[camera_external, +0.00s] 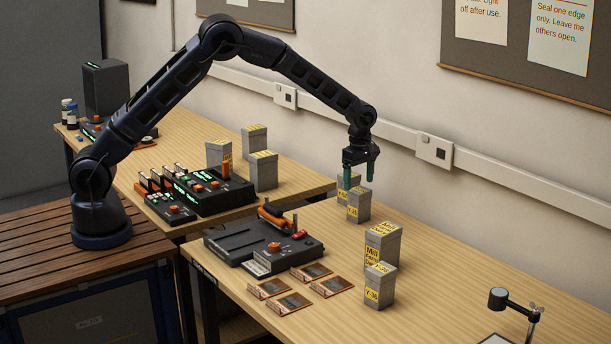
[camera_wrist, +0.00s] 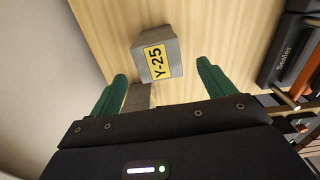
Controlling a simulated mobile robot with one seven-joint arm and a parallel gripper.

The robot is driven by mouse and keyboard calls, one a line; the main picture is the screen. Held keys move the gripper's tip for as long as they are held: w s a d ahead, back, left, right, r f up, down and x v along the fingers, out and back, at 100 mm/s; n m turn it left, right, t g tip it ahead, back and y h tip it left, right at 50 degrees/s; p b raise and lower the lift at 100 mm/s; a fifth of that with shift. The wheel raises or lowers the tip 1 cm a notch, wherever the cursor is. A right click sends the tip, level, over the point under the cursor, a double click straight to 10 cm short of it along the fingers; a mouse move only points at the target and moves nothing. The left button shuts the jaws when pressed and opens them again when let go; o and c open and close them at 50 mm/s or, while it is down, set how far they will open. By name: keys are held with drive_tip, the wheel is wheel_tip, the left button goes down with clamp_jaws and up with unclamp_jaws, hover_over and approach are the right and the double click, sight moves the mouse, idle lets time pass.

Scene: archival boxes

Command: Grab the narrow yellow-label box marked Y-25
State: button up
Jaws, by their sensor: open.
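The narrow grey box with the yellow Y-25 label (camera_wrist: 158,63) shows in the wrist view, in the gap between the fingertips. From its place there, it appears to be the front box of a pair (camera_external: 358,212) on the table in the external view. My gripper (camera_external: 360,175) is open, with green fingers pointing down, just above this pair. It also shows in the wrist view (camera_wrist: 161,75), with nothing held. A second grey box (camera_external: 343,186) stands close behind, partly hidden by the front box. In the wrist view it is mostly hidden by the gripper body.
A tall yellow-label box (camera_external: 391,241) and a box marked Y-35 (camera_external: 379,291) stand further right. A dark sealer (camera_external: 250,240) and several small trays (camera_external: 311,271) lie toward the front. More grey boxes (camera_external: 263,172) stand on the far table. The wall runs behind.

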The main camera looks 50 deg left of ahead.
sight(359, 205)
drive_tip(key=f, duration=0.9)
drive_tip(key=shift+w+d+f, duration=0.1)
drive_tip(key=shift+d+f, duration=0.1)
drive_tip(key=shift+f, duration=0.15)
drive_tip(key=shift+r, duration=0.1)
drive_tip(key=c, duration=1.2)
